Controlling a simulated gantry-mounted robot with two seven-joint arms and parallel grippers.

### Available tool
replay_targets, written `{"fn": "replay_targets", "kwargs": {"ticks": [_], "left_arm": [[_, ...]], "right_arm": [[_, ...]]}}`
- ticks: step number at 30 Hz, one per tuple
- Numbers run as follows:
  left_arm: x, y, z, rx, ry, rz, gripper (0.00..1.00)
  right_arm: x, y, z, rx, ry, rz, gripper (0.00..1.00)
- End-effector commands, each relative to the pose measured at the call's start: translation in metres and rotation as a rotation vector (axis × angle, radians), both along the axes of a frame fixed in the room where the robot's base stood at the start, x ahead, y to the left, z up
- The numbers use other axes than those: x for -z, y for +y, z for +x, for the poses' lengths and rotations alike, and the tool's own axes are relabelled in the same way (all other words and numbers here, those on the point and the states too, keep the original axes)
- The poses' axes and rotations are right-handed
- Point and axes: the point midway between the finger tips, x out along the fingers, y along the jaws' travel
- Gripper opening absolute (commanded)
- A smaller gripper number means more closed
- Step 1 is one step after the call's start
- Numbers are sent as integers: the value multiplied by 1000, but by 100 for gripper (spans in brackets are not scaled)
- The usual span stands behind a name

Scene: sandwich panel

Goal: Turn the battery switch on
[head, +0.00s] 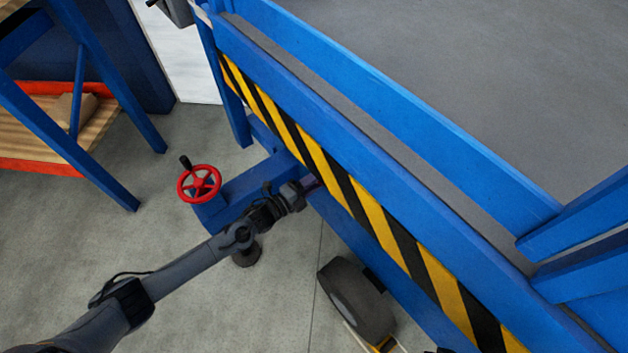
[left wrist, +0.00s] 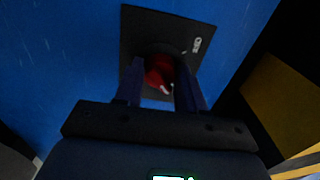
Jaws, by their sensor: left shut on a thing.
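The battery switch shows in the left wrist view as a red knob (left wrist: 158,74) on a square black plate (left wrist: 160,27). The plate is fixed to a blue panel and has a small white label near its right edge. My left gripper (left wrist: 159,64) has one finger on each side of the red knob and is shut on it. The fingers and shadow hide part of the knob, so its turn position cannot be read. In the head view my left gripper (head: 312,184) reaches under the striped beam, which hides the switch. My right gripper cannot be made out.
A blue frame with a yellow and black striped beam (head: 373,213) runs diagonally above my left gripper. A red handwheel (head: 199,184) stands left of the arm. A black tyre (head: 355,299) is below right. A blue rack with a wooden shelf (head: 40,140) stands at left.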

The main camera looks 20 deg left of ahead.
Motion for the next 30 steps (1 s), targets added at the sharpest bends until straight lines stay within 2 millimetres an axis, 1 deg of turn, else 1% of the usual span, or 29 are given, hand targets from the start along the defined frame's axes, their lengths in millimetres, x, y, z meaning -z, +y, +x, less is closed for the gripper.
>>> {"fn": "replay_targets", "kwargs": {"ticks": [6, 18, 19, 21, 23, 30], "left_arm": [[2, 1, 0, -1, -16, 34, 9], [2, 1, -1, -1, -17, 38, 9], [2, 1, -1, -1, -17, 38, 44], [2, 1, 0, -1, -18, 37, 55], [2, 1, 0, -1, -17, 36, 64], [1, 0, 0, 0, -19, 34, 64]], "right_arm": [[-1, 0, 0, 0, 0, 0, 0], [-1, 0, 0, 0, 0, 0, 0], [-1, 0, 0, 0, 0, 0, 0], [-1, 0, 0, 0, 1, 0, 0], [-1, 0, 0, 0, 1, 0, 0], [-1, 0, 0, 0, 1, 0, 0]]}}
